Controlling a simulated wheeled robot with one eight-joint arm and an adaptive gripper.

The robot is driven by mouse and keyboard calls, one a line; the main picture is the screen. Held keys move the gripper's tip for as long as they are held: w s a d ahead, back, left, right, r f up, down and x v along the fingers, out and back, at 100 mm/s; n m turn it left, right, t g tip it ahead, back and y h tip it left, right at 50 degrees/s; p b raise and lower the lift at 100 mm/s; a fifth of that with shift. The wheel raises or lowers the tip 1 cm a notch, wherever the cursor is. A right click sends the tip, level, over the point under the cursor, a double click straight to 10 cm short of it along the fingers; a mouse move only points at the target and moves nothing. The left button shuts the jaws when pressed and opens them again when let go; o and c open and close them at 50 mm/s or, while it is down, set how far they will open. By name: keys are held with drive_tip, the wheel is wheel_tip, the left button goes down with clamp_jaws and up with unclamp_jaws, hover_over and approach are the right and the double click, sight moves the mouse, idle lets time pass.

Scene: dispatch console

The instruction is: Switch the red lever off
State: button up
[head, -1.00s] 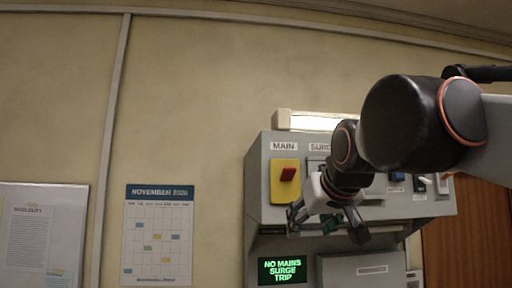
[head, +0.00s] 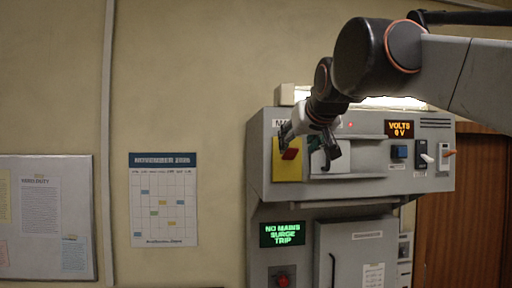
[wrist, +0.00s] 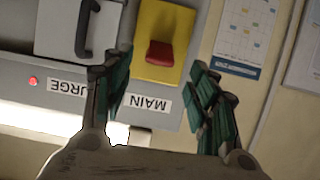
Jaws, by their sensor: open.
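The red lever (head: 290,154) sits on a yellow plate (head: 285,174) under the MAIN label, at the left of the grey console's upper panel. In the wrist view the picture is turned over, and the red lever (wrist: 160,54) and yellow plate (wrist: 175,22) show beyond the fingertips. My gripper (head: 308,150) is open and empty in front of the panel by the lever. In the wrist view its green-padded fingers (wrist: 159,85) are spread wide, with the lever between their directions. I cannot tell whether a finger touches the plate.
A grey cover with a dark handle (wrist: 86,28) is beside the plate, under the SURGE label. Blue (head: 398,152), white (head: 424,157) and orange (head: 448,154) controls are at the right. Displays read VOLTS 0 V (head: 399,129) and NO MAINS SURGE TRIP (head: 282,234). A calendar (head: 163,200) hangs left.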

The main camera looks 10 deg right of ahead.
sight(293, 149)
drive_tip(key=p+x, duration=0.1)
drive_tip(key=x, duration=0.5)
drive_tip(key=c, duration=1.1)
